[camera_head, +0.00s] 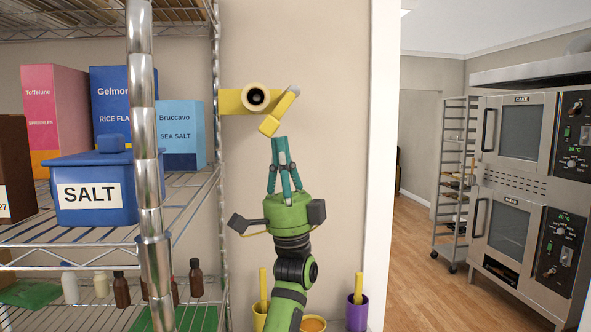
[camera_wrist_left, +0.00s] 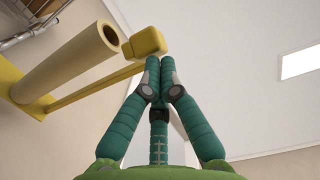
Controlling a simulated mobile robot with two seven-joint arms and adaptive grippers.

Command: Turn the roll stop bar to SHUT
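The roll stop bar (camera_head: 283,108) is a short yellow bar at the right end of a yellow wall mount (camera_head: 233,102). It slants down to the left, apart from the tan roll (camera_head: 255,96), which points out from the wall. My left gripper (camera_head: 279,139), with green fingers, is just below the bar's lower end. In the left wrist view its fingertips (camera_wrist_left: 160,66) are together with nothing seen between them. The bar's blocky yellow end (camera_wrist_left: 145,42) is just beyond the tips; I cannot tell whether they touch. No SHUT marking is readable. My right gripper is not in view.
A wire shelf with a chrome post (camera_head: 150,200) stands at the left, holding a blue salt bin (camera_head: 93,205) and boxes. Purple (camera_head: 357,314) and yellow cups stand low by the wall. A white door edge (camera_head: 379,170) is at the right; the wall around the mount is clear.

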